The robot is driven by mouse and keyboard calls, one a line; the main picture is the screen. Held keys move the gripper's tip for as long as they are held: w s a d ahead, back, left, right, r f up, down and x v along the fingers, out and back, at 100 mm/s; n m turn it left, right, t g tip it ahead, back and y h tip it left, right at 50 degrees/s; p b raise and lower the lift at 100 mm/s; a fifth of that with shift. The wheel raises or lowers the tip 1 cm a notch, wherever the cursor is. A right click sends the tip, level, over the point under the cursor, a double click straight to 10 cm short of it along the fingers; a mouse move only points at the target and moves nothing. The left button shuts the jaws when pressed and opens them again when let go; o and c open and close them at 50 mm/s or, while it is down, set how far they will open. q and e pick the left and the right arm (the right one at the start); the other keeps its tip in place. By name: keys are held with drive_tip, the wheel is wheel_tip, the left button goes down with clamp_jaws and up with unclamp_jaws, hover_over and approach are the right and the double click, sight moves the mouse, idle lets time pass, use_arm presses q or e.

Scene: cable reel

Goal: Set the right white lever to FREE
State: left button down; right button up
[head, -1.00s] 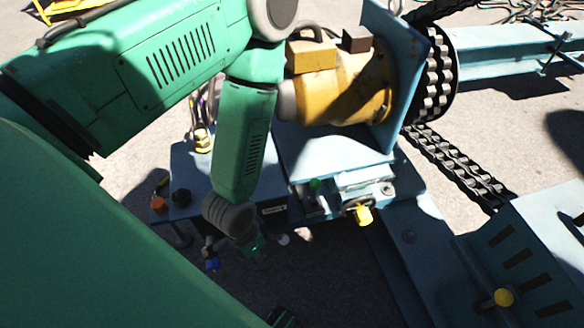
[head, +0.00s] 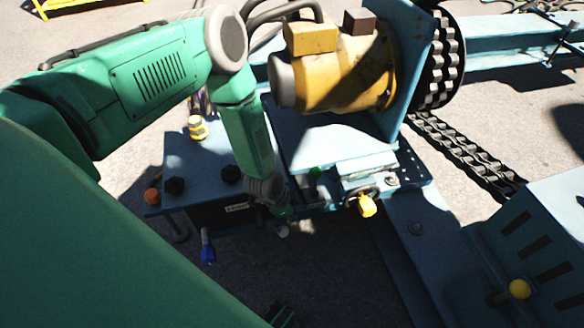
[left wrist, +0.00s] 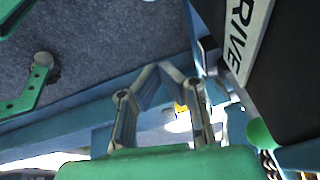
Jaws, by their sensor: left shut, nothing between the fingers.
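A small white knob (head: 283,231), which looks like the end of the right white lever, shows below the front edge of the blue bench in the head view. Its shaft is hidden behind my left gripper (head: 284,213). The gripper is at the bench front, just above the knob; I cannot tell if they touch. In the left wrist view its fingers (left wrist: 160,70) meet at the tips, empty. A label ending in "RIVE" (left wrist: 250,32) is at their upper right; it is small in the head view (head: 238,207). No FREE mark is readable.
A blue-handled lever (head: 208,250) hangs left of the gripper. A yellow handle (head: 366,205) sticks out to its right. The yellow motor (head: 340,75) stands behind on the blue bench (head: 205,160). A green knob (left wrist: 260,133) is right of the fingers.

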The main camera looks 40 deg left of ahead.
sight(274, 229)
use_arm(q)
wheel_tip(274, 229, down, 11)
drive_tip(key=a+b, duration=0.1)
drive_tip(key=b, duration=0.3)
drive_tip(key=shift+w+a, duration=0.2)
drive_tip(key=shift+s+d+r, duration=0.1)
drive_tip(key=shift+d+r, duration=0.05)
